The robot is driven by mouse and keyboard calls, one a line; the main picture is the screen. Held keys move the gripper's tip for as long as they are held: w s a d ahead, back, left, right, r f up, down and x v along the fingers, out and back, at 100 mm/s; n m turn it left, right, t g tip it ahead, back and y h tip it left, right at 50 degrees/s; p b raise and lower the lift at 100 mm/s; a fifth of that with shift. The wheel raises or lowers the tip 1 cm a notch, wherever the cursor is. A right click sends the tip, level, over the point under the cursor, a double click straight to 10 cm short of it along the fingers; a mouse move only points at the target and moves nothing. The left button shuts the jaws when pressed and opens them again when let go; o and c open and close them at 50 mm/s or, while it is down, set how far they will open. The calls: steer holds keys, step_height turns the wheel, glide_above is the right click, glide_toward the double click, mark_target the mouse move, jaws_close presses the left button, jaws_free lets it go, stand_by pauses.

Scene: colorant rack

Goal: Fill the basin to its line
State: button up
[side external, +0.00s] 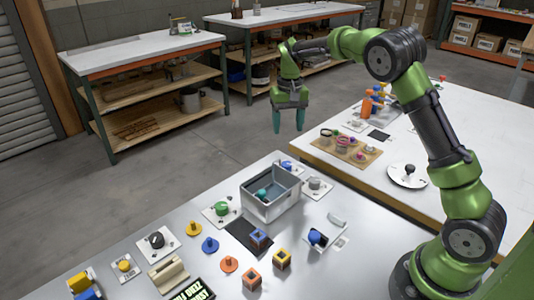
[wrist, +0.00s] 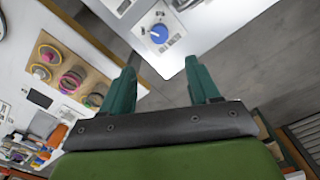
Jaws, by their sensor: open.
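The basin (side external: 286,207) is a grey open-topped box on the near white table in the side view. A small teal item (side external: 262,194) shows inside it; I cannot make out a fill line or the liquid level. A green knob (side external: 221,208) on a white plate is left of the basin, a blue knob (side external: 287,166) is behind it, and a grey knob (side external: 316,183) is to its right. My gripper (side external: 289,125) is open and empty, raised above and behind the basin. In the wrist view, my gripper's (wrist: 160,70) teal fingers are apart, with a blue knob (wrist: 158,33) beyond them.
Blue, yellow and orange pieces and small cubes (side external: 282,259) lie on the near table, with a dark sign (side external: 192,292) at its front. A second table holds a wooden board of ring-shaped items (side external: 349,148), orange bottles (side external: 367,106) and a round plate (side external: 408,176). Shelved benches stand behind.

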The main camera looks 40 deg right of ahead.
steer(key=shift+r, duration=2)
stand_by(6.0)
